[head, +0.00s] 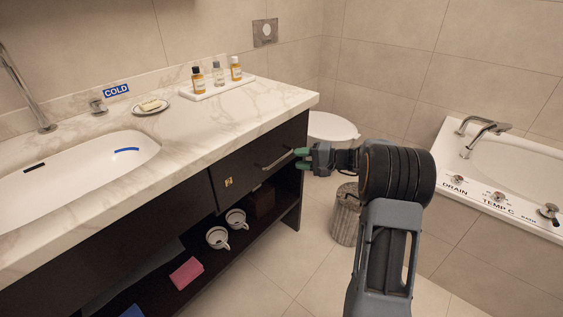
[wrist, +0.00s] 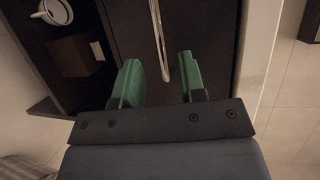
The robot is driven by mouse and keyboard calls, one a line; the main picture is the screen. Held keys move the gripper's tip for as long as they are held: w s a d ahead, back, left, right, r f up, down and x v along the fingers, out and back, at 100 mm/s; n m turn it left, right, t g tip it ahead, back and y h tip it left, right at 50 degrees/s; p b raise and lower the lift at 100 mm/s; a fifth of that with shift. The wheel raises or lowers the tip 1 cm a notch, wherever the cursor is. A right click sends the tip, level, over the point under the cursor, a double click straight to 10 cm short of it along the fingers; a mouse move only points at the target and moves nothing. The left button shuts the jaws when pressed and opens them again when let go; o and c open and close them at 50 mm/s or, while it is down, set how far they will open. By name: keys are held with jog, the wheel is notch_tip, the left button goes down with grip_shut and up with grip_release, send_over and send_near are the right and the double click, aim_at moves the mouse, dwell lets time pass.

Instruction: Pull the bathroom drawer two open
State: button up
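The drawer (head: 240,172) is a dark front under the marble counter, with a small gold emblem on it, and it looks shut. Its metal bar handle (head: 277,160) is at the right part of the front. My gripper (head: 301,159) is just to the right of the handle, with its green fingertips pointing at the drawer. In the wrist view my gripper (wrist: 162,75) is open, its two green fingers apart. The handle (wrist: 159,40) runs up the picture in the gap between the fingers, ahead of them. I cannot tell whether the fingers touch it.
Below the drawer an open shelf (head: 205,265) holds two white cups (head: 218,237), a pink cloth (head: 187,273) and a dark brown box (head: 261,201). A waste bin (head: 346,215) and a toilet (head: 330,127) stand behind my gripper. A bathtub (head: 515,150) is at right.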

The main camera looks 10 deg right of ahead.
aim_at(283, 158)
jog(key=b+x, duration=0.1)
jog(key=x, duration=0.6)
grip_shut()
dwell(0.3)
